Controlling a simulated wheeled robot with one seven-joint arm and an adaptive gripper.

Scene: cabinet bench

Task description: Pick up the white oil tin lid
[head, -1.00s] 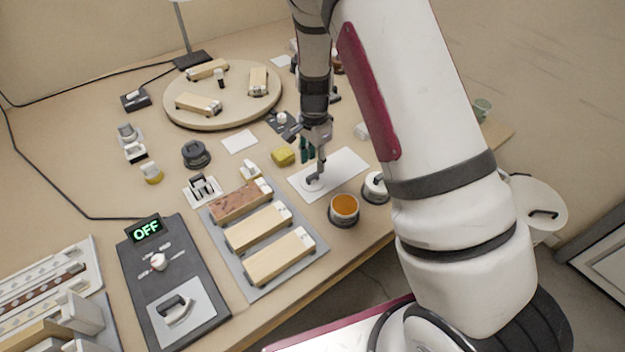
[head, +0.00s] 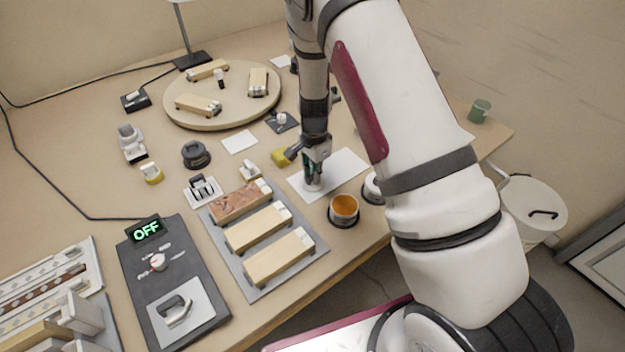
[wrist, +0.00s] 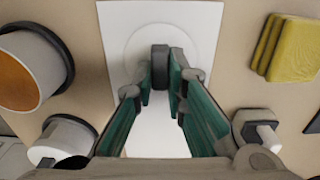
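The white lid (head: 306,184) is a flat round disc with a dark upright handle, lying on a white sheet (head: 346,168). In the wrist view the lid (wrist: 134,45) is pale against the sheet, and its dark handle (wrist: 160,65) stands between my fingertips. My gripper (head: 313,183) points down over the lid. In the wrist view my gripper (wrist: 160,82) has its green-sided fingers closed in on both sides of the handle, with no clear gap. The open tin (head: 343,211) with orange contents stands in front of the sheet; it also shows in the wrist view (wrist: 30,70).
A second pale container (head: 371,188) stands right of the open tin, partly behind my arm. A yellow sponge (head: 279,157) lies left of the sheet. A grey tray (head: 309,262) with wooden blocks is front left. The table edge is close on the right.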

